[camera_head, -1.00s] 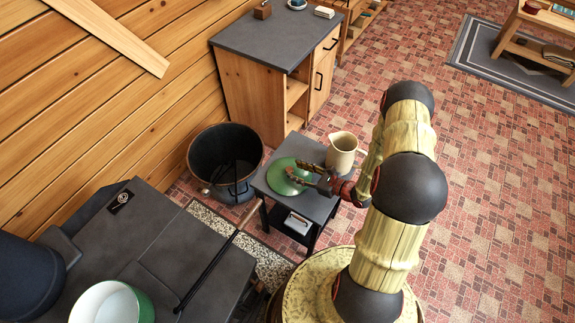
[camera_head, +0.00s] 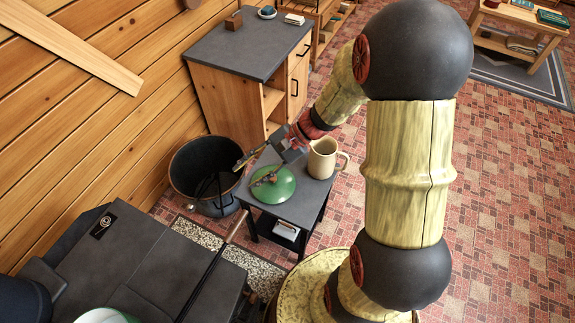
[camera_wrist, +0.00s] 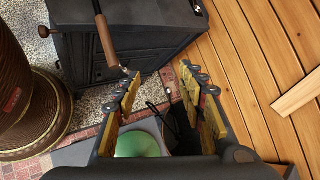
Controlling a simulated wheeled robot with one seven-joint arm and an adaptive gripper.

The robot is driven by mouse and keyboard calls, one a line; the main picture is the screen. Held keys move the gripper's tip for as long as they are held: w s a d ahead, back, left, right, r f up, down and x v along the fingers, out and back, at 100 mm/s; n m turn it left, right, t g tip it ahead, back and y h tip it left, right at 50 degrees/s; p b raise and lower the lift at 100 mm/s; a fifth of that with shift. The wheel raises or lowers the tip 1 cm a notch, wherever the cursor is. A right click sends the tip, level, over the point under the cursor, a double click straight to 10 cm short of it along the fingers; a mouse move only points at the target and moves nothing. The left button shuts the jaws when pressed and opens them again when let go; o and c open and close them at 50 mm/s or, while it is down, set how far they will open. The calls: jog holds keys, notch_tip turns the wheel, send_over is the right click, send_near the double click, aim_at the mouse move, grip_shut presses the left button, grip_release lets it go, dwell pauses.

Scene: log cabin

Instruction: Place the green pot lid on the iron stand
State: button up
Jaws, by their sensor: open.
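The green pot lid (camera_head: 272,192) lies flat on a small dark stand (camera_head: 306,204) with legs and a lower shelf, which looks like the iron stand. In the wrist view the lid (camera_wrist: 138,145) shows low in the picture, partly behind the left finger. My gripper (camera_head: 252,169) is open, just above the lid at its far left side in the head view. Its fingers (camera_wrist: 160,82) are spread wide in the wrist view with nothing held. In the head view, a finger and the lid's knob overlap, so contact there cannot be told.
A cream pitcher (camera_head: 322,158) stands on the stand's right part, close to my gripper. A black bucket (camera_head: 193,180) stands left of it. The dark stove (camera_head: 145,248) with a green-and-white pot (camera_head: 107,315) is at lower left. A wooden cabinet (camera_head: 240,50) stands behind.

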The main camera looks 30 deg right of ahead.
jog(key=s+d+r+n+t+h, duration=0.3)
jog(key=s+r+n+h, duration=0.7)
jog(key=r, duration=0.8)
jog(key=s+n, duration=0.2)
jog(key=s, duration=0.2)
jog(key=shift+s+d+r+n, duration=0.2)
jog(key=shift+s+d+n, duration=0.1)
jog(key=shift+n, duration=0.1)
jog(key=shift+d, duration=0.1)
